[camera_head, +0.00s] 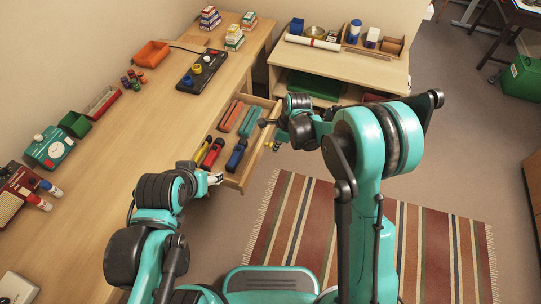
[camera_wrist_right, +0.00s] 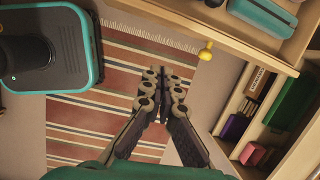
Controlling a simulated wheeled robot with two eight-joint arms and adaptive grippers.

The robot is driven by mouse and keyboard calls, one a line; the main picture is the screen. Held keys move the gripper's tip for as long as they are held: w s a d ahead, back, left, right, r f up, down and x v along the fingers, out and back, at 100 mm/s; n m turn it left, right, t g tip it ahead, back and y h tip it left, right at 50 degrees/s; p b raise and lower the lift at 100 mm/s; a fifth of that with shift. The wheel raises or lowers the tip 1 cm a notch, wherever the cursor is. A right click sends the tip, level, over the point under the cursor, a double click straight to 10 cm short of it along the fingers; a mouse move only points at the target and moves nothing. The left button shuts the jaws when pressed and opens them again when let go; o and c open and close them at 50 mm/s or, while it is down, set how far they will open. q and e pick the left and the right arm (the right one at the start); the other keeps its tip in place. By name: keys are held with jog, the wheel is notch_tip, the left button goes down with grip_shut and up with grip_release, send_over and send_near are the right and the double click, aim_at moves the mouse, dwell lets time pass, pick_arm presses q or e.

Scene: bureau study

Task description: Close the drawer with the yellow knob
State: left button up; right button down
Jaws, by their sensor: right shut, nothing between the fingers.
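The wooden drawer (camera_head: 254,157) is pulled out from the long desk, with its contents in view.
The drawer holds several orange, teal, blue, red and yellow items. The desk (camera_head: 130,125) carries a black tray (camera_head: 203,68), an orange bin (camera_head: 152,53) and a green box (camera_head: 75,125). A low shelf unit (camera_head: 340,64) stands beyond. A striped rug (camera_head: 290,215) covers the open floor.

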notch_tip(320, 180, down, 2)
jog(key=m, duration=0.1)
jog(key=b, duration=0.5)
send_near(259, 158)
jog(key=s+f, duration=0.1)
jog(key=s+a+f, duration=0.1)
jog(key=s+f, duration=0.1)
jog(key=shift+s+a+f, duration=0.15)
jog(key=shift+a+f, duration=0.1)
jog(key=shift+a, duration=0.15)
